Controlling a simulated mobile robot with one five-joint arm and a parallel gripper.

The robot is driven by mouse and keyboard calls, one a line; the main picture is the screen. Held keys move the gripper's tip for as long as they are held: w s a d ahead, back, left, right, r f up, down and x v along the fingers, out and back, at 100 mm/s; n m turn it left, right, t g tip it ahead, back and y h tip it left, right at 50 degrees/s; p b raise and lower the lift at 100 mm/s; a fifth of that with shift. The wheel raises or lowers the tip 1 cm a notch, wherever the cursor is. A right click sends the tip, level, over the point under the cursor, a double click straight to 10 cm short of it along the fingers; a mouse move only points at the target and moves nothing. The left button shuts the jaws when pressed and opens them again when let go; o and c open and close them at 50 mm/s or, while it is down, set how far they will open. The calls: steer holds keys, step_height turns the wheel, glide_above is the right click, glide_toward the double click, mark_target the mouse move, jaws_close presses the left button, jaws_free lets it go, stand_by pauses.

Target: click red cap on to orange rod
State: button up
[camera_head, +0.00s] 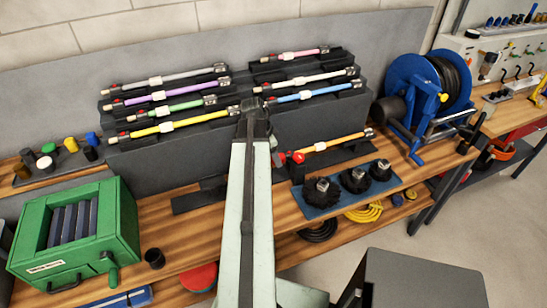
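The orange rod (345,140) lies in a low dark holder on the bench, right of my arm, with a pale collar (320,147) near its left end. A round red piece, which looks like the red cap (298,157), is at or just beside the rod's left end. I cannot tell whether it is seated on the rod. Another small red and pale part shows left of it, at my arm's edge. My gripper (277,158) is mostly hidden behind my raised arm, near the red piece. Its fingers are too small and covered to read.
A stepped grey rack (190,150) with several coloured rods stands behind. A green crank box (80,235) and loose caps (60,155) are at left. Black brushes on a blue mat (311,212) lie in front of the orange rod. A blue reel (425,85) stands at right.

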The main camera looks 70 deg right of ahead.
steer(key=p+v, duration=0.7)
steer(key=shift+r, duration=0.4)
